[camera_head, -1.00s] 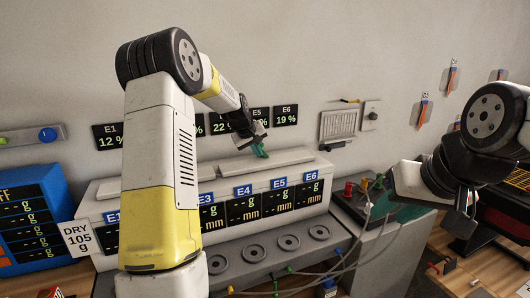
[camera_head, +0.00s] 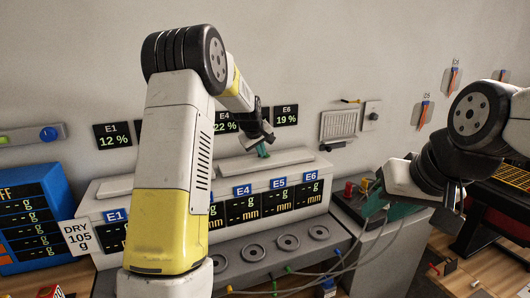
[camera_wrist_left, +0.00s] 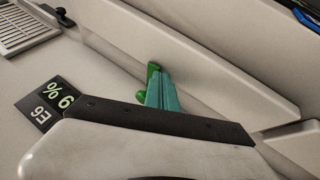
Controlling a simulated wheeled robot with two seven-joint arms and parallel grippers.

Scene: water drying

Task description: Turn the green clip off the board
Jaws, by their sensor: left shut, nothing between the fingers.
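The green clip (camera_head: 263,150) shows as a small green piece at the long white board (camera_head: 235,167) on top of the white unit. In the left wrist view the green clip (camera_wrist_left: 160,90) has a bright green tip and teal body, upright against the pale ledge; its lower end is hidden behind my finger. My left gripper (camera_head: 262,138) is shut and empty, just above or beside the clip; I cannot tell whether they touch. In the left wrist view its dark finger edge (camera_wrist_left: 150,116) crosses in front. My right gripper (camera_head: 425,190) hangs at the right; its finger gap is unclear.
Display panels marked E1 to E6 line the unit's front; its E5 panel (camera_head: 279,196) is visible. A grey base with round wells (camera_head: 288,242) lies below. Cables (camera_head: 340,262) run to a box with coloured knobs (camera_head: 362,187). A blue unit (camera_head: 30,215) stands left. Wall vent (camera_head: 338,124) is behind.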

